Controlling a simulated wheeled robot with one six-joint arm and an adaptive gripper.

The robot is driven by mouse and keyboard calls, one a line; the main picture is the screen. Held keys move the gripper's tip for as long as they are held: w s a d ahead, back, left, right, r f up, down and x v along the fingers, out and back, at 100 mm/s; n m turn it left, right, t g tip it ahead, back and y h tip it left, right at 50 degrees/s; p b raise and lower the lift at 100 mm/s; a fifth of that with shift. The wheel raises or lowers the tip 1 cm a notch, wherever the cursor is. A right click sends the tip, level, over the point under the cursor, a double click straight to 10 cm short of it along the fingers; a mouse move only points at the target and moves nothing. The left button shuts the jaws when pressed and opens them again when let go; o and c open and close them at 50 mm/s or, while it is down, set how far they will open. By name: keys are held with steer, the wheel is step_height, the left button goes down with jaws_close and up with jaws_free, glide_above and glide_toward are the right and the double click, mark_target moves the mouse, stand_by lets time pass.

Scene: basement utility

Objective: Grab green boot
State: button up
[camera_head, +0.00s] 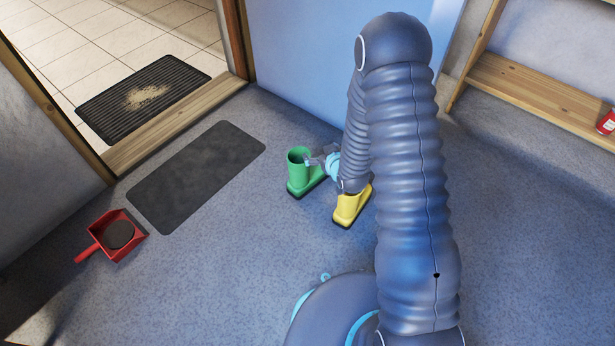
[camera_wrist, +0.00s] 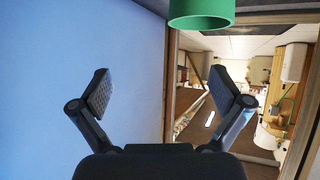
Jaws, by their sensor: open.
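The green boot (camera_head: 297,176) stands upright on the floor near the blue wall in the head view. In the wrist view, part of the green boot (camera_wrist: 201,14) shows at the top edge, beyond and a little right of the middle between the fingers. The rest of it is cut off. My gripper (camera_head: 317,160) is close beside the upper part of the boot, on its right; whether they touch is unclear. In the wrist view my gripper (camera_wrist: 161,75) is open, its two fingers spread with nothing between them.
A yellow boot (camera_head: 350,206) stands just right of the green one, partly hidden by my arm. A dark mat (camera_head: 196,175) lies left. A red dustpan (camera_head: 101,237) with a dark disc lies further left. A wooden bench (camera_head: 530,95) is at right.

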steer(key=y, duration=0.2)
glide_toward(303, 175)
steer(key=x, duration=0.3)
steer(key=shift+t, duration=0.4)
steer(key=b+x, duration=0.1)
steer(key=x, duration=0.5)
steer(key=shift+w+a+f, duration=0.1)
steer(key=shift+a+f, duration=0.05)
steer(key=shift+f, duration=0.1)
steer(key=shift+f+b+x, duration=0.25)
steer(key=shift+b+x, duration=0.05)
steer(key=shift+x, duration=2.3)
steer(key=shift+r, duration=0.1)
steer(key=c, duration=1.9)
jaws_close()
steer(key=shift+r, duration=0.1)
